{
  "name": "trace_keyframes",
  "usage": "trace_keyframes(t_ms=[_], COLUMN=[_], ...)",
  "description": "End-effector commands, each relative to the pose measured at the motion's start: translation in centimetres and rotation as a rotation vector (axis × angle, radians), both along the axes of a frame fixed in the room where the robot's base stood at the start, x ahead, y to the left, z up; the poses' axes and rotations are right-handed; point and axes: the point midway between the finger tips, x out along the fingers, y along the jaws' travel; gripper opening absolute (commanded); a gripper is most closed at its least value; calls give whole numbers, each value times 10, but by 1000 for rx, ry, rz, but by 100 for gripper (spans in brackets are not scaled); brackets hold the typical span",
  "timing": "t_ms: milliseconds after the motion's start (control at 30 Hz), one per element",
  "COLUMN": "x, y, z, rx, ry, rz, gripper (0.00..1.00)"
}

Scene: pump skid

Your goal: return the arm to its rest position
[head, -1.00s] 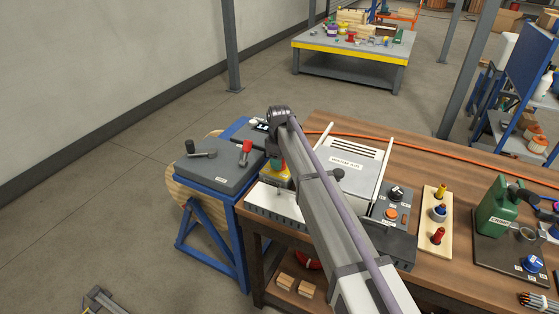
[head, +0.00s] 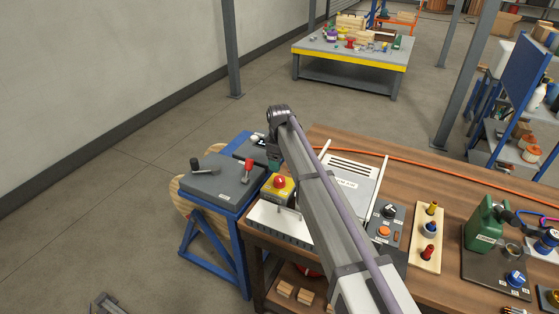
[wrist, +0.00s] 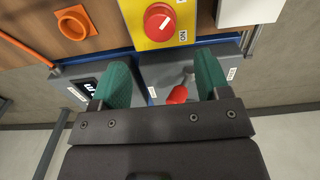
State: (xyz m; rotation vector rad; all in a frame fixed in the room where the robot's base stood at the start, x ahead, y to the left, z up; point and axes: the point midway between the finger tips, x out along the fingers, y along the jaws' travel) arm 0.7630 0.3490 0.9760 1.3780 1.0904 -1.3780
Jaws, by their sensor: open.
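My arm stretches across the head view, over the wooden bench (head: 420,165). My gripper shows in the wrist view (wrist: 160,80) with two green fingers spread apart and nothing held between them. In the head view it is mostly hidden behind the arm; a bit of teal shows at the arm's far end. A yellow box with a red rotary knob (head: 280,183) stands just below that end; the knob also shows in the wrist view (wrist: 160,22), beyond the fingers. A red-handled lever (wrist: 177,95) appears between the fingers, apparently farther off.
A grey lever panel on a blue stand (head: 222,185) is left of the bench. A white-lidded case (head: 352,178), a button box (head: 385,226), a plug board (head: 428,240) and a green jug (head: 486,224) stand on the bench. Floor at the left is open.

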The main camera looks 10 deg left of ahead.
Motion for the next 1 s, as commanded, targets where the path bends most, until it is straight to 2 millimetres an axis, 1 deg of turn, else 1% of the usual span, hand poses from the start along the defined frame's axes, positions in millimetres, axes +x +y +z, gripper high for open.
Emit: trace_keyframes(t_ms=[33,100,533,600,667,733,767,800,867,900,967,1000], x=[0,0,0,0,-3,-48,-67,-91,-129,-154,-193,-218], y=[0,0,0,0,-2,-27,-46,-76,-125,-157,-202,-230], z=[20,25,22,22,22,22,22,22,22,22,22,22], rx=[0,0,0,0,0,-1,-1,-1,-1,-1,-1,-1], ry=[0,0,0,0,0,0,0,0,0,0,-1,-1], rz=[0,0,-2,-38,-132,-317,-401,-515,-684,-792,-943,-1034], gripper=[69,69,69,69,69,69,69,69,69,69,69,69])
